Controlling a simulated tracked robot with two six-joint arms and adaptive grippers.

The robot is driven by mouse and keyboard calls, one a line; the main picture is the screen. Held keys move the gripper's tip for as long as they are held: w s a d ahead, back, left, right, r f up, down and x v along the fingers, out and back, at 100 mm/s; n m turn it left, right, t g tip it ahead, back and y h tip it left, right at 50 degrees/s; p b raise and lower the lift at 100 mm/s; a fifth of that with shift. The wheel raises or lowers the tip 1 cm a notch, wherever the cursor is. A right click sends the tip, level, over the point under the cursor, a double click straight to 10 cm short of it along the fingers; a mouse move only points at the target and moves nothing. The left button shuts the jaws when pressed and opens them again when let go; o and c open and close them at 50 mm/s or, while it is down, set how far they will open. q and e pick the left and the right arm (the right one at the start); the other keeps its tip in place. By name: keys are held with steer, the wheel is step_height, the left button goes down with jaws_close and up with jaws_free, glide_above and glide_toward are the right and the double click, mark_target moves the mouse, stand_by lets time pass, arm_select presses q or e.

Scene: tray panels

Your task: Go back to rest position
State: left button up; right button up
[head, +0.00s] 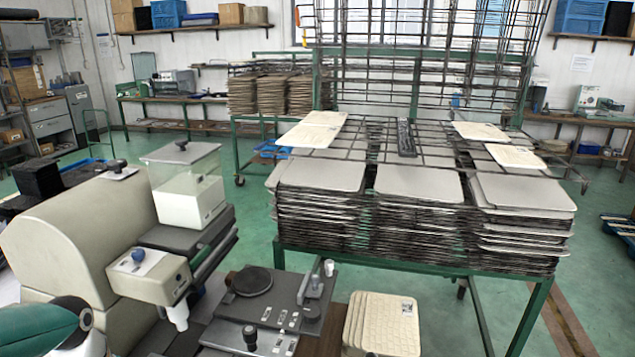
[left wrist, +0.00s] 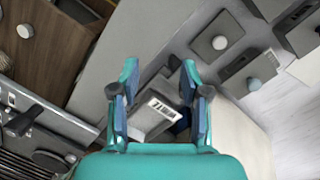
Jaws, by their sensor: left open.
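My left gripper (left wrist: 160,78) shows in the left wrist view, with its two teal and blue fingers spread apart and nothing held between them. Beyond the fingers is a grey part with a white label (left wrist: 162,108). I cannot tell how far it is from the fingertips. My right gripper is in neither view.
A beige machine (head: 80,235) and a dark control plate (head: 262,290) stand at the front left. A small stack of cream panels (head: 380,325) lies to their right. A green-framed rack table (head: 400,262) bears several stacks of grey panels (head: 420,183). Green floor is open around it.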

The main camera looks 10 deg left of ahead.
arm_select(q)
steer(key=s+d+f+n+g+h+p, duration=0.1)
steer(key=s+d+f+n+h, duration=0.15)
steer(key=d, duration=0.45)
steer(key=s+d+f+n+g+h+p, duration=0.1)
steer(key=s+d+f+n+h+p, duration=0.2)
steer(key=d, duration=0.5)
steer(key=d+f+m+t+y+b, duration=0.1)
steer(key=d+f+m, duration=0.3)
steer(key=f, duration=0.7)
steer(key=d+f+m+t+y+b, duration=0.2)
steer(key=d+f+m+b, duration=0.2)
steer(key=f, duration=0.7)
steer(key=shift+w+d+f+m, duration=0.25)
steer(key=shift+d+m, duration=0.35)
steer(key=shift+m, duration=0.35)
